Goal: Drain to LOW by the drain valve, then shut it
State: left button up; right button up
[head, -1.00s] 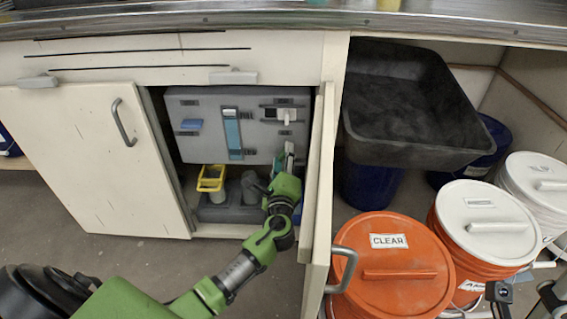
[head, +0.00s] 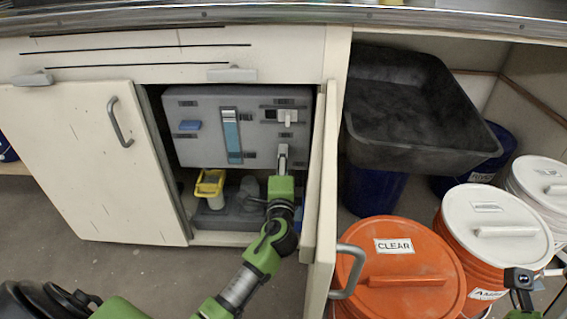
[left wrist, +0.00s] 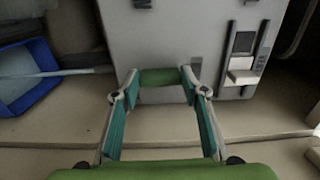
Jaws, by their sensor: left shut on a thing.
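A grey panel (head: 205,150) stands inside the open cabinet, with an upright blue level gauge (head: 232,136) on it. Its small marks are too fine to read. A white slider (head: 287,116) sits in a dark slot at the panel's upper right and also shows in the left wrist view (left wrist: 242,72). My left gripper (head: 282,158) is at the panel's lower right. In the left wrist view its teal-padded fingers (left wrist: 160,80) are shut on a green handle (left wrist: 160,76), likely the drain valve's. Dark parts at the bottom right edge may be my right gripper (head: 520,288).
A yellow-framed piece (head: 209,185) stands on a grey base below the panel. The open cabinet door (head: 320,185) is close to the right of my left arm. An orange CLEAR bucket (head: 395,275), other lidded buckets and a black tray (head: 425,150) are on the right.

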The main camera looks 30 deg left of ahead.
dwell(0.3)
pick_arm(q)
jog(key=o, duration=1.1)
jog(key=v, duration=1.2)
jog(key=shift+f, duration=0.1)
